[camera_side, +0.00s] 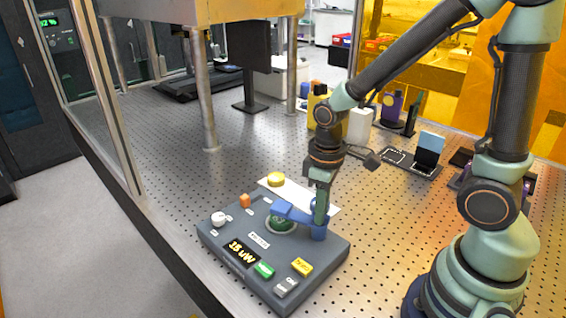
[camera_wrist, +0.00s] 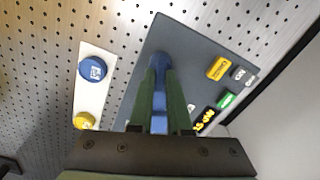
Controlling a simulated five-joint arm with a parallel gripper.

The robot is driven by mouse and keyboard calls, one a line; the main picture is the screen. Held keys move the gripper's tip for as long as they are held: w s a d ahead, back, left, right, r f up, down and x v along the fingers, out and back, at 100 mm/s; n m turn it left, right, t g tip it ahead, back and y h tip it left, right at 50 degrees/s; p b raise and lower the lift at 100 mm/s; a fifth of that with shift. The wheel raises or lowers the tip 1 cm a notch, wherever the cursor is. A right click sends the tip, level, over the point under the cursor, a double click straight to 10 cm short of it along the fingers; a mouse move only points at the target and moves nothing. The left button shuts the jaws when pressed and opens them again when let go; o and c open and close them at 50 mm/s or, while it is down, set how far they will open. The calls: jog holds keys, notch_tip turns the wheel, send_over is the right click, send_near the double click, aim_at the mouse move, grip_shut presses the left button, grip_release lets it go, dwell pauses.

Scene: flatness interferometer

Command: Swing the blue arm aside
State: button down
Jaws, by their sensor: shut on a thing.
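The blue arm (camera_side: 291,212) sits on a dark grey control box (camera_side: 222,249). It runs from a blue post (camera_side: 318,232) at the box's right side leftward over a green round part (camera_side: 280,225) in a light ring. My gripper (camera_side: 320,215) points down at the post end of the arm. In the wrist view the blue arm (camera_wrist: 159,98) lies between my two green fingers (camera_wrist: 161,90), which are shut on it. The fingers hide part of the post and arm in the side view.
The box carries a lit display (camera_side: 240,252), a green button (camera_side: 264,270), a yellow button (camera_side: 302,267), a white knob (camera_side: 218,218) and an orange part (camera_side: 245,200). Behind it, a white strip (camera_wrist: 90,98) holds a blue cap (camera_wrist: 92,68) and a yellow cap (camera_wrist: 85,121).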

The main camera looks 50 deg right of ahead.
jog(key=shift+r, duration=0.1)
jog(key=m, duration=0.5)
jog(key=shift+m, duration=0.4)
jog(key=m, duration=1.1)
jog(key=shift+w+m, duration=0.1)
jog(key=shift+m, duration=2.4)
jog(key=c, duration=0.9)
grip_release()
jog(key=shift+o, duration=0.2)
